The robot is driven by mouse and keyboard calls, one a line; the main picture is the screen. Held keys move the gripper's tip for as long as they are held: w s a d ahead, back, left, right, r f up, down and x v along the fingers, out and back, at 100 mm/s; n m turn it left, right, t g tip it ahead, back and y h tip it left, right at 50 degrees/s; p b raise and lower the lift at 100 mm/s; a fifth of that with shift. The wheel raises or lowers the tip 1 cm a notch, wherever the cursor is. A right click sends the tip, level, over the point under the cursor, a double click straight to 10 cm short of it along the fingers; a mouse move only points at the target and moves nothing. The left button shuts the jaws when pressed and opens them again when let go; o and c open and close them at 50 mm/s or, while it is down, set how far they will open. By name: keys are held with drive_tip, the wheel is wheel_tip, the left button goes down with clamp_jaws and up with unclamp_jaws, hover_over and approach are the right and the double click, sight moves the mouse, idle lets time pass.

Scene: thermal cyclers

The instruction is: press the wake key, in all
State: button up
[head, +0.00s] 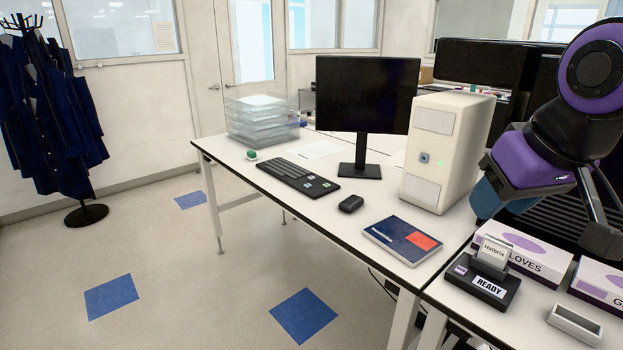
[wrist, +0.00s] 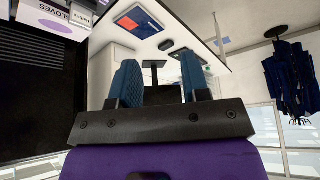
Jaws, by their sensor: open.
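A black keyboard (head: 284,172) lies on the white desk in front of a dark monitor (head: 365,95). A few larger keys with pale markings (head: 312,184) show at its right end; their markings are too small to read, so I cannot tell which is the wake key. My gripper (wrist: 162,80) is open with nothing between its blue fingers. In the head view my gripper (head: 488,198) hangs at the right, above the desk edge and well apart from the keyboard.
A cream computer tower (head: 445,150) with a green light stands between my gripper and the monitor. A mouse (head: 351,203), a blue booklet (head: 404,239), a label printer (head: 484,288) reading READY and glove boxes (head: 530,250) lie nearby. Clear trays (head: 262,120) stand at the far left.

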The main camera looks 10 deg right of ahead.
clamp_jaws()
idle(1.6)
